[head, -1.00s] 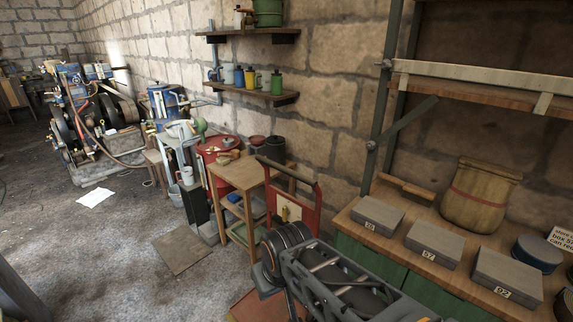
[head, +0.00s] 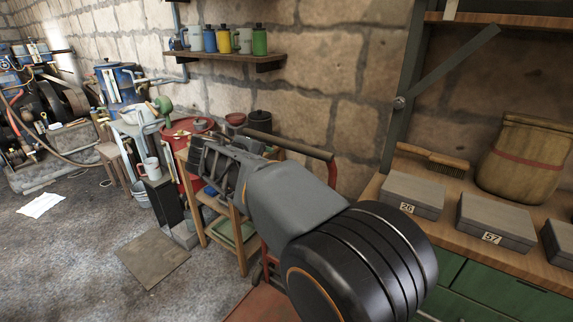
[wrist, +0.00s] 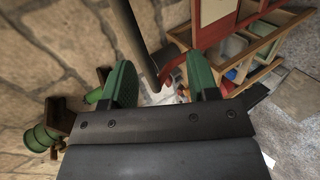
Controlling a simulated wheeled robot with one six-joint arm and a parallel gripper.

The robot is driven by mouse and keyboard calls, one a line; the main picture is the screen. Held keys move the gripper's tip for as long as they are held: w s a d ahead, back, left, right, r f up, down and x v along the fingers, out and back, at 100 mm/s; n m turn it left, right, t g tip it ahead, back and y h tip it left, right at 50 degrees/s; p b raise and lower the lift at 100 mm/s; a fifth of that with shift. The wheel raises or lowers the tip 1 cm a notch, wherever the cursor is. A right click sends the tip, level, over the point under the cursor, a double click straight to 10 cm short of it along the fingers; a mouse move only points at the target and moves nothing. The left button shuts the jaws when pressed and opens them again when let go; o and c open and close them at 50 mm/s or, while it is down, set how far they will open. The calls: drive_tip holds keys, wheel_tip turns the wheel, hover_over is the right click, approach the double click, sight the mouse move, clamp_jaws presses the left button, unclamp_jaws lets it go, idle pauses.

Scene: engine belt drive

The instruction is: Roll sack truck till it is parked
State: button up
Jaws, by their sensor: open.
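The sack truck has a red frame (head: 333,171) and a dark handle bar (head: 296,145), standing beside the small wooden table in the head view. My arm hides most of its lower part. In the wrist view its dark bar (wrist: 131,38) and red bend run between and beyond my green finger pads. My gripper (wrist: 161,82) is open, with a pad on either side of the bar's line; I cannot tell whether either touches it. In the head view my gripper (head: 222,162) is at the left part of the handle.
A small wooden table (head: 217,226) and a red drum (head: 186,133) stand close behind. A workbench (head: 452,215) with grey boxes is at the right. A flat board (head: 152,257) lies on open floor to the left.

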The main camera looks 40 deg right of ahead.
sight(288, 143)
drive_tip(key=w+d+h+b, duration=0.1)
drive_tip(key=w+d, duration=0.1)
drive_tip(key=d, duration=0.2)
drive_tip(key=w+d+f+h, duration=0.1)
drive_tip(key=w+d, duration=0.2)
drive_tip(key=d, duration=0.2)
drive_tip(key=w+d+f+b, duration=0.1)
drive_tip(key=w+d, duration=0.2)
drive_tip(key=d, duration=0.2)
drive_tip(key=shift+f+h+b, duration=0.15)
drive_tip(key=shift+h+b, duration=0.15)
drive_tip(key=shift+h, duration=0.1)
clamp_jaws()
